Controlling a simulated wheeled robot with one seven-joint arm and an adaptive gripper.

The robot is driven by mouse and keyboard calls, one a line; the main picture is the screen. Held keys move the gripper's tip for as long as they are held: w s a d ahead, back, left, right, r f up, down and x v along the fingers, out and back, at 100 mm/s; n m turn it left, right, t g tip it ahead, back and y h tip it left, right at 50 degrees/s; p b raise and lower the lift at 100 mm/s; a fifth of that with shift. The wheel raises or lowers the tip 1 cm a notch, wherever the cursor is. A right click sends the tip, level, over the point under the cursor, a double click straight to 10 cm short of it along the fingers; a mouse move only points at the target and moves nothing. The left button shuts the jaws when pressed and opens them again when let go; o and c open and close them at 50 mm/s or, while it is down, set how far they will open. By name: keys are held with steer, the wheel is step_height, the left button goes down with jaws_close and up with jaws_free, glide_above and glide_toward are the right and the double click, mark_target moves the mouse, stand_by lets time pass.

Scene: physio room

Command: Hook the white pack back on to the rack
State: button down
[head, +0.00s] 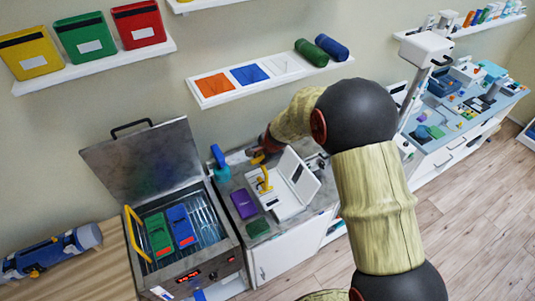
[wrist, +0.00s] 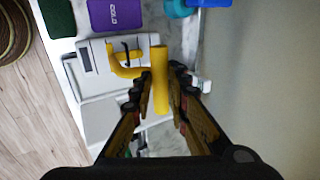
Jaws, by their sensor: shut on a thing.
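My gripper (head: 258,157) is over the counter to the right of the open metal tank (head: 190,287). In the wrist view its fingers (wrist: 161,90) are shut on a yellow bar (wrist: 160,62). A yellow curved hook (wrist: 127,71) lies just left of the bar; I cannot tell if the two are joined. The hook also shows in the head view (head: 265,181), at the white device. A green pack (head: 158,234) and a blue pack (head: 181,226) hang side by side in the tank's wire rack (head: 203,216). I cannot make out a white pack for certain.
A white device (head: 286,206) with a raised panel stands below my gripper. A purple pack (head: 243,204) and a dark green pack (head: 257,228) lie beside it. A teal and blue object (head: 220,171) stands near the tank's right edge. The tank lid (head: 145,160) is raised.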

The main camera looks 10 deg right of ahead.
steer(key=shift+s+a+r+p, duration=0.1)
steer(key=shift+a+p, duration=0.8)
steer(key=shift+a, duration=0.35)
steer(key=shift+s+a+p, duration=0.1)
steer(key=shift+a+p, duration=0.8)
steer(key=shift+a, duration=0.35)
steer(key=s+a+p, duration=0.3)
steer(key=a+p, duration=0.3)
steer(key=a, duration=1.9)
steer(key=shift+f+b, duration=2.05)
steer(key=shift+f, duration=0.6)
steer(key=shift+s+d, duration=0.1)
